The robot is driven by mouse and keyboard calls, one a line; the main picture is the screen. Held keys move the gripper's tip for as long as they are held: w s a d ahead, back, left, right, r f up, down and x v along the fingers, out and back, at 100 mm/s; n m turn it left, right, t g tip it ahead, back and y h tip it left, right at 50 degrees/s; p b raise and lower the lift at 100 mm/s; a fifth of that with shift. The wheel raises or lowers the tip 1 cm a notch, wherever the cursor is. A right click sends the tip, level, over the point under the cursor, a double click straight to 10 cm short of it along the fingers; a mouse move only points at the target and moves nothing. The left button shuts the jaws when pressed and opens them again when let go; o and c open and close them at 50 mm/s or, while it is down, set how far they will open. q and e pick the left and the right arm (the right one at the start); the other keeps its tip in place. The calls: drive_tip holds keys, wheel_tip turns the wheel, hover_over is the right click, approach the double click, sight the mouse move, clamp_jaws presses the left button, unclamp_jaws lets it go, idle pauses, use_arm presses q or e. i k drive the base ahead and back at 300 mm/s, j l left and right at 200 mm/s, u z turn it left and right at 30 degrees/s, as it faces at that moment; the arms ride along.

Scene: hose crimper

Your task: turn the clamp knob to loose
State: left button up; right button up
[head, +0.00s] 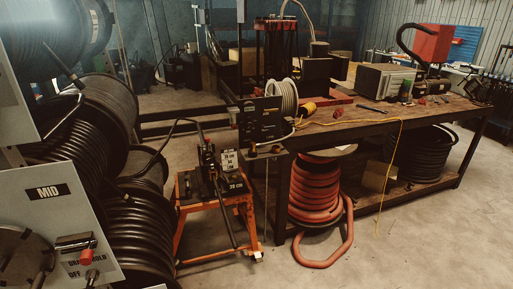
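Neither of my grippers is in view. No knob with a readable clamp or loose marking shows. A round dark dial (20,255), cut off by the left edge, sits below the label. Beside it is a metal switch with a red tip (86,257), near small lettering that seems to include "HOLD" and "OFF". A dark hand-lever tool (210,165) stands on an orange stand (190,213) in the middle. I cannot tell which part is the clamp knob.
Large black hose reels (95,150) fill the left side. A wooden workbench (350,120) runs along the right, with a black machine (262,118) at its near end. A red hose coil (316,190) stands under it. Concrete floor (400,240) is open at the lower right.

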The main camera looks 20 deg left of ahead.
sight(210, 159)
drive_tip(key=i+u, duration=0.3)
drive_tip(key=i+l+u, duration=0.3)
drive_tip(key=i, duration=0.2)
drive_tip(key=i+l+u, duration=0.15)
drive_tip(key=i+u, duration=0.15)
drive_tip(key=i, duration=0.1)
